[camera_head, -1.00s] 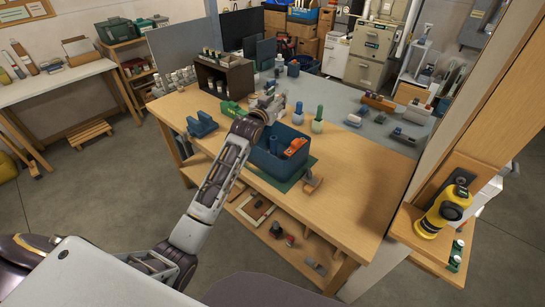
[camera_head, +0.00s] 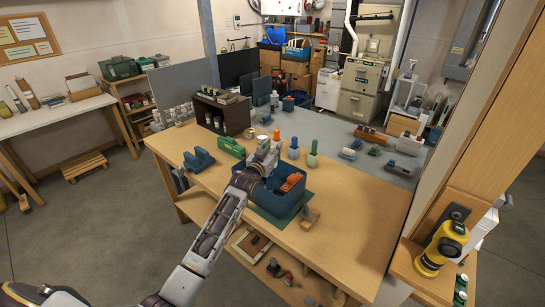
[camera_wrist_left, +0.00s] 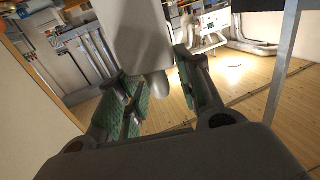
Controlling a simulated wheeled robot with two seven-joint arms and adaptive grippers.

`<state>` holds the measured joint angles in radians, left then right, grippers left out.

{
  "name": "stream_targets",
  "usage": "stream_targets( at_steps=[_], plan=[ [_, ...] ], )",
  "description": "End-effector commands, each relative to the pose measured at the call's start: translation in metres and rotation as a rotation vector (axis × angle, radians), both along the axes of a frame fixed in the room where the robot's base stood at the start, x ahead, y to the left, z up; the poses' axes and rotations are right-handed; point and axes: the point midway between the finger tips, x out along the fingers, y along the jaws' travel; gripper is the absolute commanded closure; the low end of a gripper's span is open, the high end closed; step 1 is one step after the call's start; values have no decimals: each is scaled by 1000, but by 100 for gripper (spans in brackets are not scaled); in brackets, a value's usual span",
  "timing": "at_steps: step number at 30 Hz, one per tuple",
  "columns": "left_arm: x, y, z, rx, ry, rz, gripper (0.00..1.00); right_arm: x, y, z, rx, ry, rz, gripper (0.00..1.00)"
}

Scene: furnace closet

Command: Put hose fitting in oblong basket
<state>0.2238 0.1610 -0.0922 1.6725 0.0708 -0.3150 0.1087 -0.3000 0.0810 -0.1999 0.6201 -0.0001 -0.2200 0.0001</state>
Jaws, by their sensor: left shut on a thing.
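My left gripper (camera_head: 268,150) is above the back left part of a dark blue oblong basket (camera_head: 262,198) on the workbench. It is shut on a pale grey piece with a rounded end, likely the hose fitting (camera_wrist_left: 145,45), which shows between the green-padded fingers (camera_wrist_left: 158,95) in the left wrist view. In the head view the gripper and wrist largely hide the held piece. An orange item (camera_head: 291,182) lies in the right part of the basket. The basket stands on a green mat (camera_head: 270,222). My right gripper is not in view.
The bench's right side is clear.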

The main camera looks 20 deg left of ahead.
Motion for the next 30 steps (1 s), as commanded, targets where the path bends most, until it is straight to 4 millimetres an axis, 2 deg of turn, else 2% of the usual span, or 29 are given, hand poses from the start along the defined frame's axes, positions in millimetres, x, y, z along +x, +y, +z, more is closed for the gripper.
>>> stream_targets(
  at_steps=[5, 15, 30],
  plan=[
    [0, 0, -4, -1, 0, 0, 95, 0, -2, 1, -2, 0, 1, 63],
    [0, 0, -35, -1, 0, 0, 95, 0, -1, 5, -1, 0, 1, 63],
    [0, 0, -40, 0, -1, 0, 95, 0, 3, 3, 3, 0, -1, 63]
  ],
)
